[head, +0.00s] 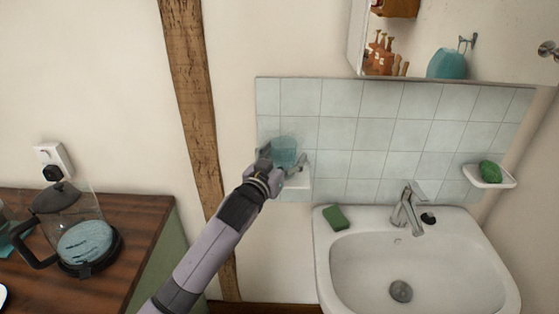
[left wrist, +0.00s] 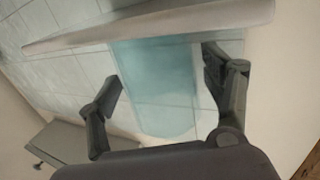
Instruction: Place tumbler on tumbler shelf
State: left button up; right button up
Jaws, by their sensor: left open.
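The tumbler (head: 286,146) is clear pale blue and stands by the tiled wall, left of the sink. The white tumbler shelf (head: 296,188) is just below it, partly hidden by my gripper. In the left wrist view, the tumbler (left wrist: 155,85) shows between the fingers, with its one end at the pale shelf edge (left wrist: 150,24). The view looks turned over. My left gripper (head: 282,164) is open, with one finger on each side of the tumbler; it also shows in the left wrist view (left wrist: 165,95). I cannot tell whether the tumbler's base touches the shelf. My right gripper is out of view.
The white sink (head: 400,275) with a tap (head: 407,208) and green sponge (head: 335,217) is at right. A soap dish (head: 489,182) holds green soap. A mirror cabinet (head: 357,35) hangs above. A wooden counter (head: 140,235) with a glass coffee pot (head: 85,240) is at left.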

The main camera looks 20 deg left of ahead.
pick_arm(q)
jog(key=shift+s, duration=0.3)
jog(key=s+a+b, duration=0.1)
jog(key=s, duration=1)
jog(key=shift+s+a+b, duration=0.2)
jog(key=shift+b, duration=0.2)
